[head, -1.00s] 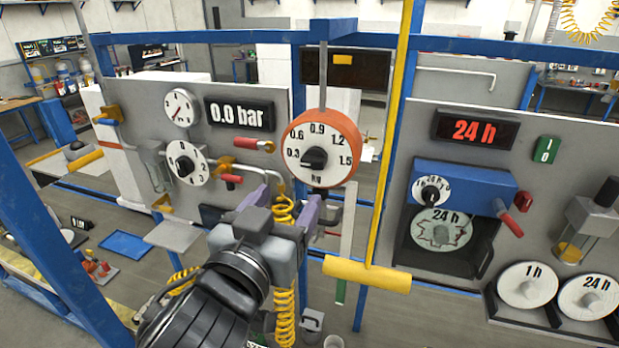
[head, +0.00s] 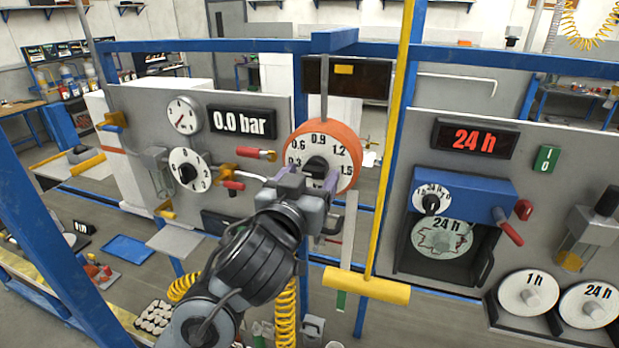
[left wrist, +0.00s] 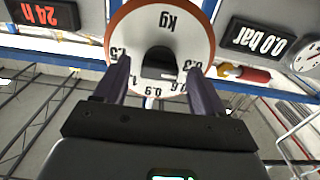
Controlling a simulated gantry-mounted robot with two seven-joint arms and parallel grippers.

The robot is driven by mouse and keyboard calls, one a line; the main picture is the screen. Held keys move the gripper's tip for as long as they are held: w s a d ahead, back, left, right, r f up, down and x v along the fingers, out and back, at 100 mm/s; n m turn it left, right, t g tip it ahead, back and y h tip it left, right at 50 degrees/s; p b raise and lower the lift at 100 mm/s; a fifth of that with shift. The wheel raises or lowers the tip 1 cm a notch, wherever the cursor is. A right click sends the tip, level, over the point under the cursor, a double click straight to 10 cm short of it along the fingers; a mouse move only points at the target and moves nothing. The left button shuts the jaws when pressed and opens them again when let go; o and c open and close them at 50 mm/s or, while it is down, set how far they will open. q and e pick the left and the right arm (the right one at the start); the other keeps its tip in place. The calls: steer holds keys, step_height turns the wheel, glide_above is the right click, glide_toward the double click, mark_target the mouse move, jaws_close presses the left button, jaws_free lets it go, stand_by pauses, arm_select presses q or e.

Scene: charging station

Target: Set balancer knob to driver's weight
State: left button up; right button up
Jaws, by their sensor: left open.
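The balancer (head: 350,150) is a round orange body hanging on a rod, with a white dial marked 0.3 to 1.5 kg. Its black knob (head: 315,167) sits at the dial centre, partly behind my left gripper (head: 306,178). In the left wrist view the dial appears upside down and the knob (left wrist: 158,62) shows between the two finger tips of my left gripper (left wrist: 157,75). The jaws are open, with a gap on each side of the knob. I cannot tell exactly which mark the knob points to. My right gripper is in neither view.
A yellow T-shaped bar (head: 367,284) hangs right of the balancer. The left panel holds a 0.0 bar display (head: 238,121), dials and red-handled valves. The right panel holds a red 24 h display (head: 474,138) and a blue unit (head: 465,190). A blue frame beam runs above.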

arm_select(q)
steer(key=shift+c, duration=0.3)
steer(key=c, duration=1)
steer(key=shift+m, duration=0.4)
steer(key=m, duration=0.4)
steer(key=m+b, duration=0.1)
steer(key=m, duration=0.3)
steer(key=shift+m, duration=0.3)
steer(key=m+b, duration=0.1)
steer(key=m, duration=0.3)
steer(key=shift+m+b, duration=0.45)
steer(key=shift+m, duration=1.75)
